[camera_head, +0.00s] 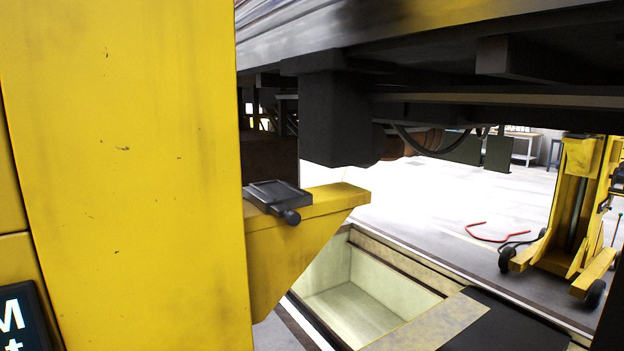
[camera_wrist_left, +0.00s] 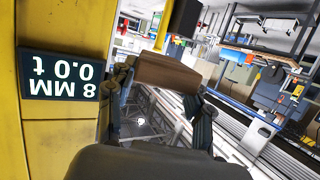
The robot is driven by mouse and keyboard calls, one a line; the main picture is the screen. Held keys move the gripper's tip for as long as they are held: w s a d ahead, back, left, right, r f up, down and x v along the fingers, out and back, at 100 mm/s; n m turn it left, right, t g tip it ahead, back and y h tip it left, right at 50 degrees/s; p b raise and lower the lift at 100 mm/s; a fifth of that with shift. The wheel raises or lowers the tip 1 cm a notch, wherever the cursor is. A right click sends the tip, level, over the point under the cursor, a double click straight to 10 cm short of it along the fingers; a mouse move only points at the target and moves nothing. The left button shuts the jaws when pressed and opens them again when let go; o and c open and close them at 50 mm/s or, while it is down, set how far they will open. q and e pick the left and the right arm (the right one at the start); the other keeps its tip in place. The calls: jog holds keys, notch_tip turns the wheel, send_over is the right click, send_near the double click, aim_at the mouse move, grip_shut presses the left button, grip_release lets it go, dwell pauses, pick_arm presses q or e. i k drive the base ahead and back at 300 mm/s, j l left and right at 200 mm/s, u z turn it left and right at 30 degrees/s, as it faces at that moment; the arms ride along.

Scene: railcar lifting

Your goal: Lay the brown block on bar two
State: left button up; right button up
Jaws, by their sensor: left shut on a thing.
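The brown block (camera_wrist_left: 168,73) is in the left wrist view, held between the fingers of my left gripper (camera_wrist_left: 163,90), which is shut on it. The block is beside the yellow column (camera_wrist_left: 55,110) with its display. In the head view a yellow bar (camera_head: 300,228) juts right from the yellow column (camera_head: 125,160), with a black pad (camera_head: 275,196) on top. No number shows on this bar, so I cannot tell whether it is bar two. Neither gripper nor the block shows in the head view.
The railcar underside (camera_head: 450,75) hangs low over the bar, with a dark block-shaped part (camera_head: 330,120) close above it. An open pit (camera_head: 355,300) lies below. Another yellow lifting column (camera_head: 575,205) stands at right. The display (camera_wrist_left: 62,76) reads 8 MM, 0.0 t.

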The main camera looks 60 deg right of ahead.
aim_at(277, 190)
jog(key=i+j+z, duration=0.1)
jog(key=z, duration=1.75)
